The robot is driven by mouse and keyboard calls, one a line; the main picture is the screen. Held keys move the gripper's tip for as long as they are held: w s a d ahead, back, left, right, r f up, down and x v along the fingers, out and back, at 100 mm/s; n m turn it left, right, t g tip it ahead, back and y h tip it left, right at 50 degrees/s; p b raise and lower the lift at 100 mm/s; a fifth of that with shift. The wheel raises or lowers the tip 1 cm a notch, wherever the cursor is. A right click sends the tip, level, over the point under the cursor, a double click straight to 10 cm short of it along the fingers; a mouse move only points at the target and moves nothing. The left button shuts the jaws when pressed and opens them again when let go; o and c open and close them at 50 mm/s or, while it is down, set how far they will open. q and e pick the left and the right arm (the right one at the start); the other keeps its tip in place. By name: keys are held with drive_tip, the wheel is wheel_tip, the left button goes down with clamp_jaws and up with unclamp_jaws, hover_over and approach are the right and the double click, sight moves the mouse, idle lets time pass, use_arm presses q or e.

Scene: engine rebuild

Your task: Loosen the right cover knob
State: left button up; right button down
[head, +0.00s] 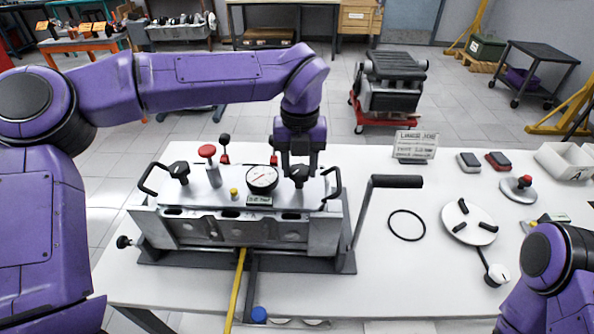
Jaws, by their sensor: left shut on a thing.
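The engine block fixture (238,232) stands on the white table with a flat metal cover (215,192) on top. The right cover knob (298,174) is black and sits near the cover's right end. My left gripper (299,172) points straight down from above and is shut on this knob, hiding part of it. The left cover knob (180,170) is black and stands near the cover's left end. My right arm shows at the lower right edge, but its gripper is out of the picture.
A dial gauge (262,178) sits just left of the right knob, and a red-topped knob (207,152) stands farther left. A black crank handle (396,182) rises at the fixture's right. A black ring (407,225) and a round plate (468,221) lie on the table beyond it.

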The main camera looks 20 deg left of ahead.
sight(302, 170)
use_arm(q)
drive_tip(key=n+b, duration=0.4)
drive_tip(key=n, duration=0.1)
drive_tip(key=shift+d+f+b, duration=0.1)
drive_tip(key=shift+f+b, duration=0.2)
drive_tip(key=shift+f, duration=0.05)
drive_tip(key=shift+r+n+b, duration=0.2)
drive_tip(key=shift+n+b, duration=1.1)
drive_tip(key=shift+n, duration=0.5)
drive_tip(key=shift+r, duration=0.1)
drive_tip(key=o, duration=1.1)
drive_tip(key=shift+w+d, duration=0.1)
drive_tip(key=shift+c, duration=0.2)
wheel_tip(302, 170, up, 11)
drive_tip(key=p, duration=0.1)
drive_tip(key=shift+f, duration=0.2)
